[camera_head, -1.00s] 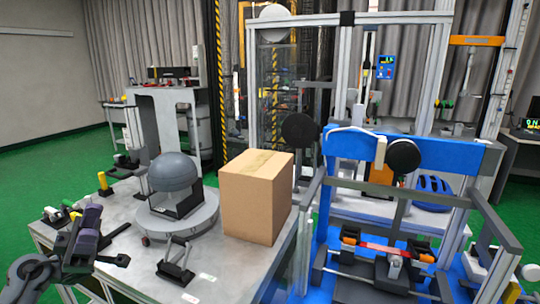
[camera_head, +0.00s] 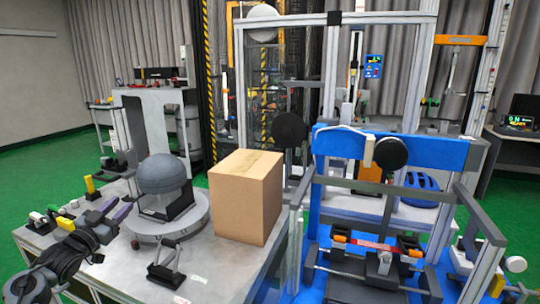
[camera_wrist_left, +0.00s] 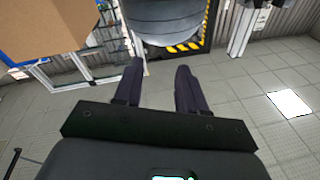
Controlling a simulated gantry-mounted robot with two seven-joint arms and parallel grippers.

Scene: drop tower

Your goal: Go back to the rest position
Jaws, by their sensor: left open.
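My left gripper (camera_head: 121,205) is in the lower left of the head view, near the left part of the grey work table (camera_head: 222,268). In the left wrist view its two dark fingers (camera_wrist_left: 159,68) stand apart with nothing between them. In the head view the fingers point up and right, to the left of the grey dome-shaped headform (camera_head: 163,173) on its round base. I cannot tell whether they touch anything. My right gripper does not show.
A cardboard box (camera_head: 238,200) stands on the table right of the headform. A small black clamp (camera_head: 166,268) lies in front. The box also shows in the wrist view (camera_wrist_left: 48,27).

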